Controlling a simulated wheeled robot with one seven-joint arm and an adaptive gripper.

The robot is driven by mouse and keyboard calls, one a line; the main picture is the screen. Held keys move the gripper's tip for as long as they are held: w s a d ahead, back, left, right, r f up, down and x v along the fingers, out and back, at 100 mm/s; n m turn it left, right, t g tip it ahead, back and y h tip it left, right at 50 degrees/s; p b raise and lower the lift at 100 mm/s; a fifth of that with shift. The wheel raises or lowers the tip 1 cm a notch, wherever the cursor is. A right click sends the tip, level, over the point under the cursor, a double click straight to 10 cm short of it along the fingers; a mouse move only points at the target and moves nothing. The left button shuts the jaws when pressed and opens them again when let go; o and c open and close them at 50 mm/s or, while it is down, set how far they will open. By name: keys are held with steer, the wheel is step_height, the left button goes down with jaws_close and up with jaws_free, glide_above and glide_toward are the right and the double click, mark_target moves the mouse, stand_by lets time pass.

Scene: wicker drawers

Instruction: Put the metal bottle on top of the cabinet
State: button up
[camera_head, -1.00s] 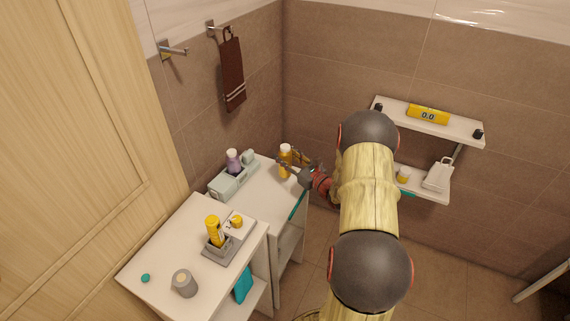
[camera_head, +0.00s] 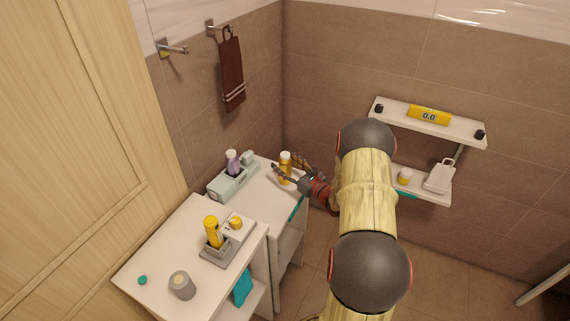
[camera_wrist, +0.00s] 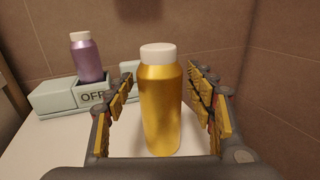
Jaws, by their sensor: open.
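A gold metallic bottle with a white cap (camera_wrist: 161,105) stands upright between the open fingers of my gripper (camera_wrist: 164,95) in the wrist view. No finger visibly touches it. In the head view the same bottle (camera_head: 285,165) stands on the white top of the far cabinet (camera_head: 262,197), near the wall corner, with my gripper (camera_head: 290,170) around it. A purple bottle with a pale cap (camera_head: 232,162) stands in a grey-green holder (camera_head: 225,187) to the left; it also shows in the wrist view (camera_wrist: 87,58). Which bottle the task calls metal is not labelled.
A nearer white cabinet (camera_head: 165,250) carries a yellow bottle (camera_head: 213,230) in a grey tray, a grey cup (camera_head: 182,285) and a small teal item (camera_head: 143,280). A wall shelf (camera_head: 440,130) is at right. A brown towel (camera_head: 232,75) hangs on the wall.

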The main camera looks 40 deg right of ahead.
steer(key=shift+r, duration=0.1)
steer(key=shift+s+r, duration=0.1)
steer(key=shift+s, duration=0.05)
steer(key=s+p, duration=0.2)
steer(key=s, duration=0.9)
steer(key=shift+s+p, duration=0.35)
